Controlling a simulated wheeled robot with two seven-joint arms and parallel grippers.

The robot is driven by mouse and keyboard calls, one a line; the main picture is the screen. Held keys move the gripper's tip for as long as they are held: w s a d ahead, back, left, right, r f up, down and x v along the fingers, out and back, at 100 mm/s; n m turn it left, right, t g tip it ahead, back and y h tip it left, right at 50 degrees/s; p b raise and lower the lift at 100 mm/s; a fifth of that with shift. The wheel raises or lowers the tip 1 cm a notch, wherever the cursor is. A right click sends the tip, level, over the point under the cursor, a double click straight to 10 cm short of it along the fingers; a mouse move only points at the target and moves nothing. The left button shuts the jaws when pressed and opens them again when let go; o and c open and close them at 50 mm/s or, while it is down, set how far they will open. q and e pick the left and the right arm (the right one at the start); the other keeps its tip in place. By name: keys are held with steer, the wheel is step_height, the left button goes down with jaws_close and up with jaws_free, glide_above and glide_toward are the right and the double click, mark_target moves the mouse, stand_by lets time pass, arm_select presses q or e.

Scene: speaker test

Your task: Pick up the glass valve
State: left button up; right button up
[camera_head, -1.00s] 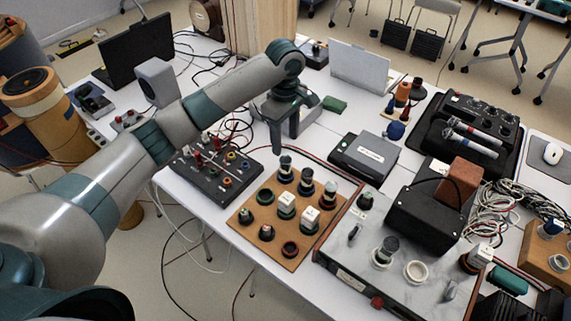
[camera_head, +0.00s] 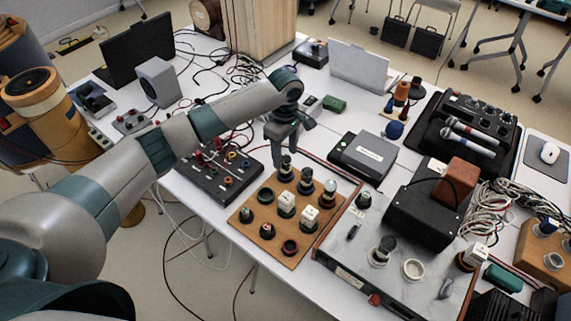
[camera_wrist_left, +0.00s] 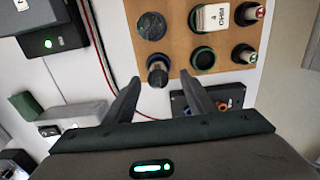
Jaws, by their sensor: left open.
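A dark-based valve with a glassy top (camera_head: 286,165) stands upright at the far corner of a brown wooden board (camera_head: 262,247). Several similar pieces share the board, so I cannot be sure which one is the glass valve. My left gripper (camera_head: 284,151) is open just above this far-corner piece. In the left wrist view, the same valve (camera_wrist_left: 157,71) shows between and slightly beyond the fingertips of the left gripper (camera_wrist_left: 160,80), with no clear contact. My right gripper is not in view.
A black panel with knobs (camera_head: 218,172) lies to the left. A grey-black box (camera_head: 364,155) lies to the right. A metal-topped unit (camera_head: 345,262) stands at the board's right edge.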

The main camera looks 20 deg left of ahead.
mark_target(285, 166)
arm_select(q)
steer(key=shift+w+f+p, duration=0.2)
steer(key=shift+f+p, duration=0.15)
steer(key=shift+f, duration=1.4)
steer(key=shift+c, duration=0.6)
steer(key=c, duration=1)
